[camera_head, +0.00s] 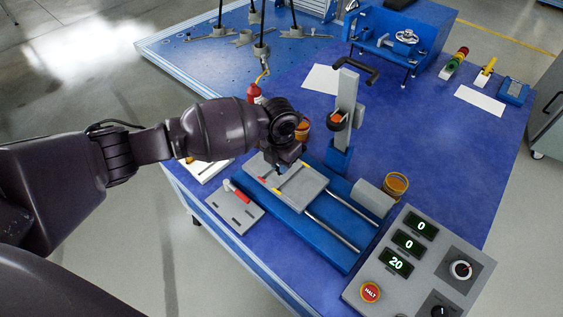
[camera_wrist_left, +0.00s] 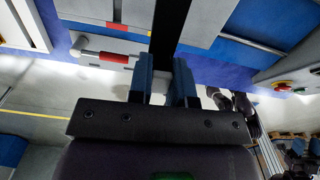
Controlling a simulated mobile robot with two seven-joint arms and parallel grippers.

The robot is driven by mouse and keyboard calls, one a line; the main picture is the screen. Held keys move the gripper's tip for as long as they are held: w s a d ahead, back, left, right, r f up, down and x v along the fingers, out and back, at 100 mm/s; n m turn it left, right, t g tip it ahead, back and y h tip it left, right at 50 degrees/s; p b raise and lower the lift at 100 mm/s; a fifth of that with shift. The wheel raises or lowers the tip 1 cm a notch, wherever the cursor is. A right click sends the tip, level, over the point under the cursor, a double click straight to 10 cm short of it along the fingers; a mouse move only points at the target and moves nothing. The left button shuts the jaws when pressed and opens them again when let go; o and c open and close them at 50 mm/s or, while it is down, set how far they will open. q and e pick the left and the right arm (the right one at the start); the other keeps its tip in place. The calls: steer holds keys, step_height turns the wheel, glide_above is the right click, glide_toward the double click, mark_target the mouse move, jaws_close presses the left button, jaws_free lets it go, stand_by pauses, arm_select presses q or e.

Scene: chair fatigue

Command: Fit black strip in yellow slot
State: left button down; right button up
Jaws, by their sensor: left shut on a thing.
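My left gripper (camera_head: 281,168) is over the grey plate (camera_head: 312,187) of the blue rail fixture, pointing down. In the left wrist view its two blue fingers (camera_wrist_left: 163,75) are shut on the black strip (camera_wrist_left: 170,25), which runs up and out of the frame. In the head view the strip is mostly hidden by the gripper. Small yellow marks (camera_head: 280,192) show on the grey plate close to the gripper. The slot itself is too small to make out, and I cannot tell whether the strip touches it. My right gripper is not in view.
A grey plate with a red-handled lever (camera_head: 241,196) lies left of the fixture. A grey post (camera_head: 347,95) stands behind it. An orange cup (camera_head: 396,186) and a control panel (camera_head: 410,265) with a red HALT button are at right.

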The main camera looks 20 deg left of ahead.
arm_select(q)
steer(key=shift+d, duration=0.2)
steer(key=shift+m, duration=0.3)
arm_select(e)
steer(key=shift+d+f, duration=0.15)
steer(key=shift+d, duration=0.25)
arm_select(q)
steer(key=shift+a, duration=0.1)
steer(key=shift+s+f+b, duration=0.1)
steer(key=shift+f+b, duration=0.65)
steer(key=shift+f, duration=1.95)
steer(key=shift+f+b, duration=0.2)
steer(key=shift+b, duration=0.1)
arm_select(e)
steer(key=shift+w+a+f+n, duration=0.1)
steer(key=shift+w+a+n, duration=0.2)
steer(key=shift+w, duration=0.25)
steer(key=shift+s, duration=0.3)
